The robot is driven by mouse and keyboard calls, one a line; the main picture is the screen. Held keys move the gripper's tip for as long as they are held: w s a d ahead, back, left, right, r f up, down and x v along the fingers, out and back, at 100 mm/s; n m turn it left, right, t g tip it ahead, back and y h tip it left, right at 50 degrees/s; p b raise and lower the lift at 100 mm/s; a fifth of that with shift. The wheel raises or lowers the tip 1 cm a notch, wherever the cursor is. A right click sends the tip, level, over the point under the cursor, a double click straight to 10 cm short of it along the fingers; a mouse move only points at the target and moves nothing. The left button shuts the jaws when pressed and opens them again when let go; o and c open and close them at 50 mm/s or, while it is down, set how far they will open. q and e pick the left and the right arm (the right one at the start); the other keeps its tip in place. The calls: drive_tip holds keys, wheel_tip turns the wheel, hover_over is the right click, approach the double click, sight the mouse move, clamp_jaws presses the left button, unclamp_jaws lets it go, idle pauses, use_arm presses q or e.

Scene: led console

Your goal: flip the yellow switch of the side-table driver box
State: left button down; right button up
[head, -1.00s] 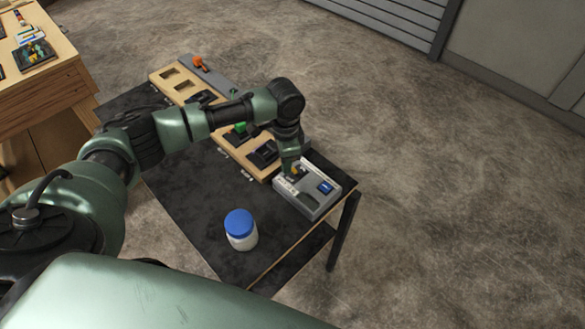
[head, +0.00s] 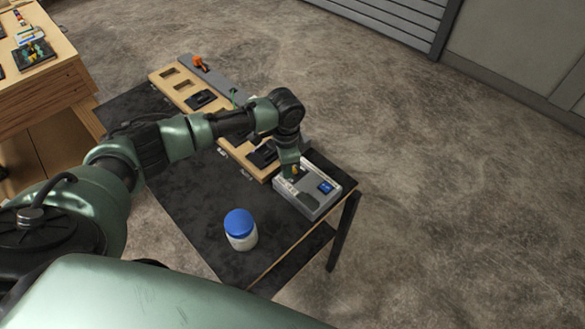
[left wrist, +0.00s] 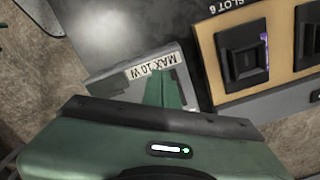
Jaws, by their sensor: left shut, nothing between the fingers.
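The grey driver box (head: 325,205) sits on the near right corner of the black side table (head: 195,205). A small yellow spot, apparently the yellow switch (head: 296,169), shows beside my fingers on the box's top. My left gripper (head: 291,174) points down at the far left part of the box, its fingers shut with nothing between them. In the left wrist view the green fingers (left wrist: 165,92) are together over the box (left wrist: 108,84), next to its "MAX 10 W" label. The switch is hidden there, so contact and its position cannot be told. My right gripper is out of view.
A wooden slotted board (head: 185,92) with dark modules lies along the table's far side, close to the box. A white jar with a blue lid (head: 240,229) stands near the front edge. The table between jar and board is clear. A wooden workbench (head: 62,75) is at upper left.

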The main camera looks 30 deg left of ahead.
use_arm(q)
drive_tip(key=shift+w, duration=0.1)
idle(0.3)
drive_tip(key=shift+w+d, duration=0.15)
drive_tip(key=shift+w, duration=0.2)
drive_tip(key=shift+w+d+b, duration=0.1)
drive_tip(key=shift+w+b, duration=0.1)
drive_tip(key=shift+b, duration=0.15)
drive_tip(key=shift+w+d+f, duration=0.1)
drive_tip(key=shift+w+d, duration=0.05)
drive_tip(key=shift+w, duration=0.3)
drive_tip(key=shift+s, duration=0.1)
wheel_tip(320, 180, up, 7)
drive_tip(key=p, duration=0.8)
drive_tip(key=shift+s+a, duration=0.2)
drive_tip(key=shift+s, duration=0.2)
